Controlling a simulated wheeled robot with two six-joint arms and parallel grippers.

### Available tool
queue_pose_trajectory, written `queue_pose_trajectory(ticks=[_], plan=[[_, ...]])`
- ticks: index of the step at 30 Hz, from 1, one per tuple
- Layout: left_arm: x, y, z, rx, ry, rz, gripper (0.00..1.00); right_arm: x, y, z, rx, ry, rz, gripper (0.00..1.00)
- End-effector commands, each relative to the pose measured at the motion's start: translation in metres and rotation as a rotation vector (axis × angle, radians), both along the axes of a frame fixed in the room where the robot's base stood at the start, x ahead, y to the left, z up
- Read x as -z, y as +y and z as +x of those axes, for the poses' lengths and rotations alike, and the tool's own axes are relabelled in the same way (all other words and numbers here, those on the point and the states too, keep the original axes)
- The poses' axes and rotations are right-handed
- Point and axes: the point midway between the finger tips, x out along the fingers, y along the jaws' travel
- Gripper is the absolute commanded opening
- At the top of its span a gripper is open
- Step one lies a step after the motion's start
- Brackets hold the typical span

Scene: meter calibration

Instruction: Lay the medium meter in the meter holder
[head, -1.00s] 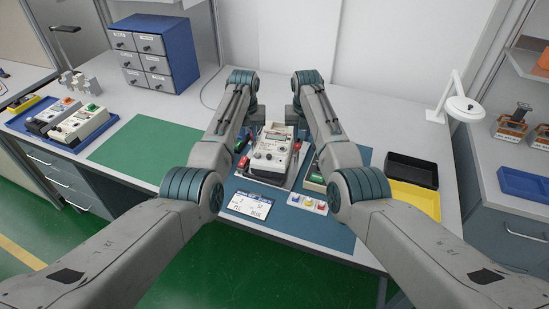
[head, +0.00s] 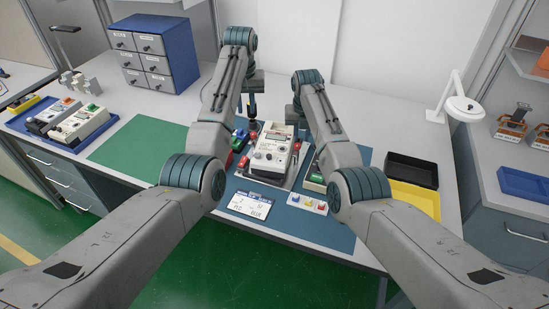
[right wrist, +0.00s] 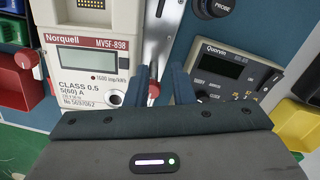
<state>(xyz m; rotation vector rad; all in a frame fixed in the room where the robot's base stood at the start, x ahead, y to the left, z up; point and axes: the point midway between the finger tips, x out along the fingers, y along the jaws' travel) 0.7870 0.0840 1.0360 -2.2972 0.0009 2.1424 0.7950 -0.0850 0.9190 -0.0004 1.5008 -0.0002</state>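A light grey meter with a display and a red label, taken as the medium meter (head: 271,152), lies face up in the meter holder (head: 284,184) at the middle of the blue mat. Its face with the Norquell label (right wrist: 90,55) fills the left of the right wrist view. My left gripper (head: 252,118) is above the meter's far left side; its fingers are too small to read. A metal upright (right wrist: 158,40) and a red knob show by the fingers.
A green mat (head: 135,148) is clear. A Quorvin device (right wrist: 228,72) lies right of my right fingers. Black and yellow bins (head: 413,198) are at the right; a label card (head: 250,204) lies in front.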

Motion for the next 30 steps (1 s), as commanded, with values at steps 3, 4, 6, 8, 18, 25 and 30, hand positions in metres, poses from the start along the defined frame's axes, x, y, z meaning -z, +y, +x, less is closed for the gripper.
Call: queue_pose_trajectory(ticks=[3,4,6,8,18,25,30], plan=[[-0.002,0.000,0.000,0.000,0.000,0.000,0.21,-0.012,0.000,0.000,0.000,-0.004,0.001,0.22],[-0.002,0.000,0.000,0.000,0.000,0.000,0.21,-0.017,0.000,0.000,0.000,-0.004,0.001,0.22],[-0.002,0.000,0.000,0.000,0.000,0.000,0.21,-0.030,0.000,-0.001,0.000,-0.005,0.001,0.22],[-0.002,0.000,0.000,0.000,-0.001,0.000,0.21,-0.044,0.001,-0.002,0.000,-0.006,0.001,0.22],[-0.002,0.000,0.000,0.000,-0.001,0.000,0.21,-0.107,0.000,-0.007,0.000,-0.003,0.001,0.22],[-0.002,0.000,0.000,0.000,-0.001,0.000,0.21,-0.118,0.000,-0.009,0.000,0.000,0.000,0.22],[-0.002,0.000,0.000,0.000,-0.001,0.000,0.21,-0.119,0.000,-0.009,0.000,0.000,0.000,0.22]])
